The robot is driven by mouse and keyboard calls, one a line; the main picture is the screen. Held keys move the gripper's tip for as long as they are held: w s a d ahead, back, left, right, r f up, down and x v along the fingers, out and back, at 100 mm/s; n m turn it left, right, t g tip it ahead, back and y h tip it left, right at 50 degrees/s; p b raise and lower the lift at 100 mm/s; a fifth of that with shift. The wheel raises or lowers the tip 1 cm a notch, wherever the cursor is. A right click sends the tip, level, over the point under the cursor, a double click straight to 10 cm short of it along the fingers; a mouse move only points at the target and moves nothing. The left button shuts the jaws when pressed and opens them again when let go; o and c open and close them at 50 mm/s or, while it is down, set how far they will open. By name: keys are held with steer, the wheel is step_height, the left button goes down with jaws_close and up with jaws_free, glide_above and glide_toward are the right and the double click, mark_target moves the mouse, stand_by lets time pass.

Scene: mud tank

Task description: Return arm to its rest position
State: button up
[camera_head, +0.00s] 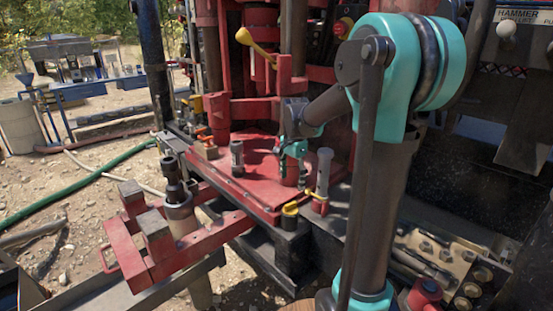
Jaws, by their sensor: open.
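My arm, teal and dark grey, rises from the front right and bends at a large teal joint near the top. Its forearm reaches down and left over the red deck plate (252,178). My gripper (292,162) is at the end of the forearm, pointing down, small in view and open. No held object shows in it. It is above the right part of the plate, close to a red post and a grey-topped lever (323,172). I cannot tell whether it touches either of them.
A dark upright cylinder (237,158) stands on the plate. A red frame (150,258) with a dark tool joint (178,205) juts out front left. Red machine columns stand behind the gripper. Metal fittings (440,260) lie at lower right. Gravel ground with a green hose (80,185) is at left.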

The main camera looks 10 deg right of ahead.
steer(key=s+d+f+n+t, duration=0.2)
steer(key=s+f+n, duration=0.4)
steer(key=s, duration=0.4)
steer(key=s+d+f+n+t, duration=0.2)
steer(key=s+f+n, duration=0.4)
steer(key=s, duration=0.5)
steer(key=shift+s, duration=0.15)
steer(key=shift+a+r, duration=0.1)
